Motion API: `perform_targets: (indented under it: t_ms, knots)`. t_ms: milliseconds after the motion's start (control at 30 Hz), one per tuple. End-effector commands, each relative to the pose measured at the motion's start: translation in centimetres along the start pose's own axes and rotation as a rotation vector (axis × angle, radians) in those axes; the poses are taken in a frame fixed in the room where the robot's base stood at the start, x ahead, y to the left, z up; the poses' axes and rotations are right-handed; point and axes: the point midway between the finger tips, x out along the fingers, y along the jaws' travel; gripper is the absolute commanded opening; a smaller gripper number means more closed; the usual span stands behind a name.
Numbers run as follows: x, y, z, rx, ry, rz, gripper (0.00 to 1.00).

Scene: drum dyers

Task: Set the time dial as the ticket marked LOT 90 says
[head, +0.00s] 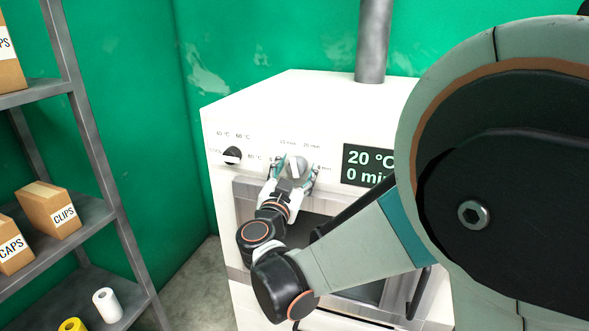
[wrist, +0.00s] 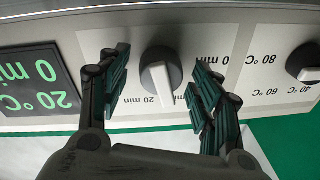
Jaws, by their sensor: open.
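The time dial (head: 296,165) is on the white machine's front panel, with minute labels around it. In the wrist view, which is upside down, the dial (wrist: 160,78) has a dark round base and a white grip bar. My gripper (head: 295,172) is open around the dial, one finger on each side. In the wrist view the fingers of my gripper (wrist: 160,82) stand apart from the bar, with gaps on both sides. The display (head: 367,165) reads 20 °C and 0 min. Part of the scale is hidden by the fingers. No LOT 90 ticket is in view.
A temperature dial (head: 232,155) is left of the time dial. Below the panel is a machine door (head: 245,192), partly behind my arm. A grey shelf (head: 95,215) with boxes (head: 50,208) and rolls (head: 107,304) stands at the left.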

Motion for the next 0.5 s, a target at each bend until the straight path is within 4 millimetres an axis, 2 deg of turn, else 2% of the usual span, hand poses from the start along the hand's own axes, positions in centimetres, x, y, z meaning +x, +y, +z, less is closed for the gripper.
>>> perform_targets:
  t_ms: [167,500]
  knots:
    - [-1.1,-0.1,0.0,0.0,-0.001,-0.002,0.58]
    - [-6.2,-0.1,0.0,0.0,-0.001,-0.002,0.58]
